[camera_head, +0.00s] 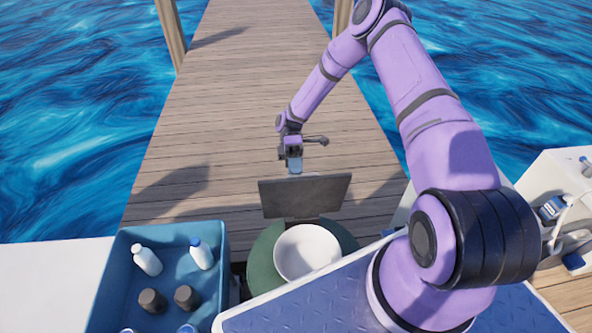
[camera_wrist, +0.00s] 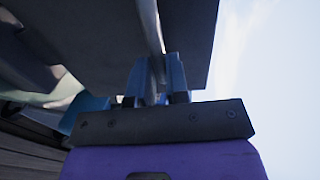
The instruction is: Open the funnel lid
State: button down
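The funnel lid (camera_head: 318,195) is a dark grey flat panel, standing raised and tilted up behind the white funnel bowl (camera_head: 303,252). The open bowl shows in front of it, set in a dark green round rim (camera_head: 262,262). My gripper (camera_head: 295,165) is at the lid's far side, near its top edge; its fingertips are partly hidden there. In the wrist view the lid (camera_wrist: 90,40) fills the top, and a metal bar handle (camera_wrist: 150,22) runs along it. The blue fingers of my gripper (camera_wrist: 156,85) sit on both sides of this bar and appear closed on it.
A blue crate (camera_head: 221,240) with white bottles (camera_head: 147,261) and dark jars (camera_head: 187,297) stands left of the funnel. A blue textured panel (camera_head: 320,302) lies in front. White equipment (camera_head: 555,190) is at right. The wooden dock (camera_head: 235,90) beyond is clear, with water on both sides.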

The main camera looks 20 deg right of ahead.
jog(key=shift+d+f, duration=0.1)
jog(key=shift+f, duration=0.35)
jog(key=c, duration=1.1)
grip_release()
jog(key=v, duration=1.1)
jog(key=shift+r, duration=0.1)
